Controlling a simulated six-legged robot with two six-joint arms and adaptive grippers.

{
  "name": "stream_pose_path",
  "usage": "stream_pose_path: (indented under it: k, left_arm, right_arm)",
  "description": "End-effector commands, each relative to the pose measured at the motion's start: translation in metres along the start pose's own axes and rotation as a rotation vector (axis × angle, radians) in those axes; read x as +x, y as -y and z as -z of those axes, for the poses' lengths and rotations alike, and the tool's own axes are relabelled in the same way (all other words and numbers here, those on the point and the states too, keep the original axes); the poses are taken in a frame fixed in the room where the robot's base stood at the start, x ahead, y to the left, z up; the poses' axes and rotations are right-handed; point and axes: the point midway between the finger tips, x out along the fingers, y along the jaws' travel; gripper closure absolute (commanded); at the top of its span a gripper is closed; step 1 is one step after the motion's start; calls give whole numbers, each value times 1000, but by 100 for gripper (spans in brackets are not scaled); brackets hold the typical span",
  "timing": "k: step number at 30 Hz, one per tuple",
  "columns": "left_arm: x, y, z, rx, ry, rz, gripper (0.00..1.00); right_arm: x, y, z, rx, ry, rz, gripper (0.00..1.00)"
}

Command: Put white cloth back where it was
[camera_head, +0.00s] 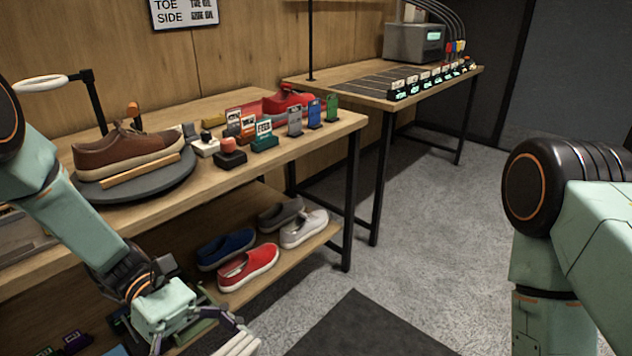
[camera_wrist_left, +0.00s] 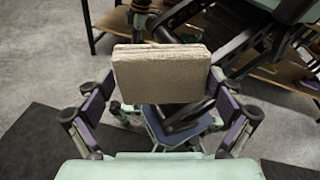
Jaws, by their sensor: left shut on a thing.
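The white cloth (camera_wrist_left: 161,76) is a folded, pale beige-white block in the left wrist view. My left gripper (camera_wrist_left: 163,80) is shut on it, with a finger at each side. In the head view the cloth's pale edge (camera_head: 240,345) shows at the bottom. There my left gripper (camera_head: 215,335) hangs low in front of the bench's lower shelf. The cloth is held in the air, and most of it is out of the head view. My right arm shows at the right, but its gripper is out of view.
A brown sneaker (camera_head: 125,149) stands on a dark round stand (camera_head: 150,187) on the wooden bench. Small labelled holders (camera_head: 264,138) stand to its right. Blue (camera_head: 226,248), red (camera_head: 248,267), white and grey shoes rest on the lower shelf. Open floor (camera_head: 430,240) lies to the right.

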Motion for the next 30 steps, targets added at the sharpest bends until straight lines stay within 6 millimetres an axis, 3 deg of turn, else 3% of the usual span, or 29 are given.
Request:
stream_pose_path:
  k: [7, 15, 21, 30]
  left_arm:
    - [-18, -41, -23, -127, 145, -545, 43]
    - [-58, -61, -10, -233, 249, -979, 43]
    - [-70, -57, 6, -258, 274, -1100, 43]
    - [-72, -54, 16, -263, 274, -1126, 43]
  right_arm:
    - [7, 0, 0, 0, 0, 0, 60]
    - [14, 0, 0, 0, 0, 0, 60]
    - [18, 0, 0, 0, 0, 0, 60]
    - [20, 0, 0, 0, 0, 0, 60]
